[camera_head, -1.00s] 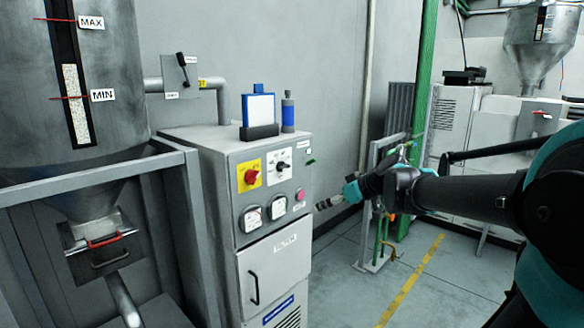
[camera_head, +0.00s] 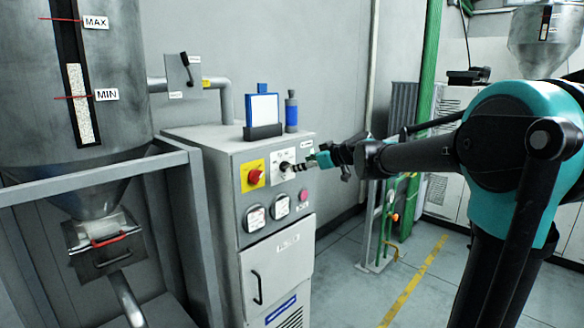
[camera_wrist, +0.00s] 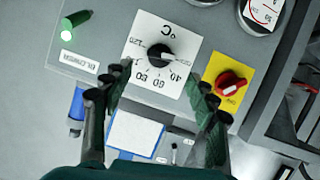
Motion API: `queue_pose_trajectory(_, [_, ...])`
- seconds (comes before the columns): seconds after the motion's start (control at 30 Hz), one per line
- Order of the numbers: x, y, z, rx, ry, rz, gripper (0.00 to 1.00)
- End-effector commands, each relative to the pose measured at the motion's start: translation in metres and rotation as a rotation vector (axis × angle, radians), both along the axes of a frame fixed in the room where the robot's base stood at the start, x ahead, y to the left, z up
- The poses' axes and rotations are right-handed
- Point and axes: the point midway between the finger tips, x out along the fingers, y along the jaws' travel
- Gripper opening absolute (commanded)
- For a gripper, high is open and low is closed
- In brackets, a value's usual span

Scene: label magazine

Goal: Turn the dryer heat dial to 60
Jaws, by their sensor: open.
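The heat dial (camera_head: 287,167) is a black knob on a white plate on the grey dryer cabinet's front. In the wrist view the dial (camera_wrist: 160,55) shows upside down, with °C and numbers including 40, 60, 80 and 120 around it. A pale pointer mark seems to lie toward the 40 side; its exact reading is unclear. My gripper (camera_head: 303,166) is close in front of the dial. In the wrist view my gripper (camera_wrist: 160,84) is open and empty, its fingers either side of the dial's line, the knob just beyond the tips. No contact shows.
A red switch on a yellow plate (camera_head: 252,175) sits beside the dial, with two gauges (camera_head: 280,207) and a pink button (camera_head: 303,194) below. A blue-framed panel (camera_head: 262,110) and blue bottle (camera_head: 291,112) stand on top.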

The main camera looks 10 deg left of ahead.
Motion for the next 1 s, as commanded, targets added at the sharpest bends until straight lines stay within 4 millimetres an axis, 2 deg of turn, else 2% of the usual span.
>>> queue_pose_trajectory(0.2, [0.024, 0.028, -0.015, -0.001, 0.0, 0.001, 0.59])
queue_pose_trajectory(0.4, [0.037, 0.041, -0.022, -0.001, 0.0, 0.001, 0.59])
queue_pose_trajectory(0.8, [0.04, 0.045, -0.025, 0.0, 0.0, 0.0, 0.59])
queue_pose_trajectory(1.0, [0.04, 0.045, -0.025, 0.0, 0.0, 0.0, 0.34])
